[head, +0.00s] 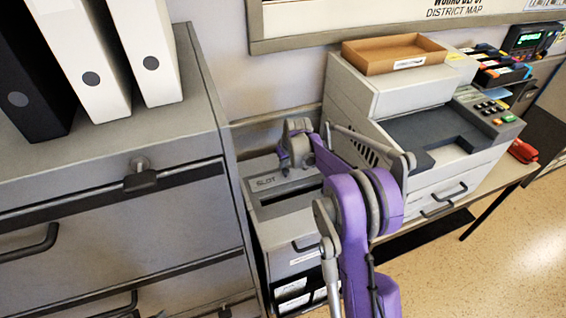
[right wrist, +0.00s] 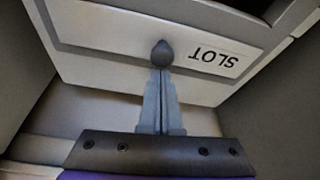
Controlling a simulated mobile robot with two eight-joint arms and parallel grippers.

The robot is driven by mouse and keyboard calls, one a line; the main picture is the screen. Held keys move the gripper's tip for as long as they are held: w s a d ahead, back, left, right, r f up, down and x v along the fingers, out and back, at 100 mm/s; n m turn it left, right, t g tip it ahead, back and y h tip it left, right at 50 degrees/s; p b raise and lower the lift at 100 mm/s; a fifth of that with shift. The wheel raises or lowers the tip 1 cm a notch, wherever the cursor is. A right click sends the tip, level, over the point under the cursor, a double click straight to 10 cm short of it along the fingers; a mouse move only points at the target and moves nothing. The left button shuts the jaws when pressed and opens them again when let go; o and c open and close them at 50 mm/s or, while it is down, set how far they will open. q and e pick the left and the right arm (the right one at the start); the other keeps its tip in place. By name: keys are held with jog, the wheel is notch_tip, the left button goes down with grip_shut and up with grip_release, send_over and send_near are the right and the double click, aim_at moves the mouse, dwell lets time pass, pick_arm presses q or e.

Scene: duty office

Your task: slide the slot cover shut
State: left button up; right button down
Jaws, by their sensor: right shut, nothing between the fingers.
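The slot box (head: 265,230) is a grey cabinet between the drawer unit and the printer, with a "SLOT" label on top. A dark recessed opening (head: 290,200) shows in its top, partly hidden by my right arm. In the right wrist view the pale labelled top (right wrist: 110,35) appears upside down. My right gripper (right wrist: 162,70) is shut and empty, its fingertips at a dark rounded knob (right wrist: 162,50). I cannot tell whether they touch it. In the head view my right wrist is over the box's back edge and the fingertips are hidden. My left gripper is out of view.
A grey drawer unit (head: 120,200) with binders (head: 90,50) stands close on the left. A large printer (head: 420,130) with a brown tray (head: 394,52) stands on the right. The wall is just behind the box. Open floor (head: 490,260) lies at front right.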

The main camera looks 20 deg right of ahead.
aim_at(292, 179)
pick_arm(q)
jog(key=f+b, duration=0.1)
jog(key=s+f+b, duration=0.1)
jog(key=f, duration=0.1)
pick_arm(e)
jog(key=s, duration=0.7)
jog(key=shift+s+a, duration=0.2)
jog(key=shift+s, duration=0.2)
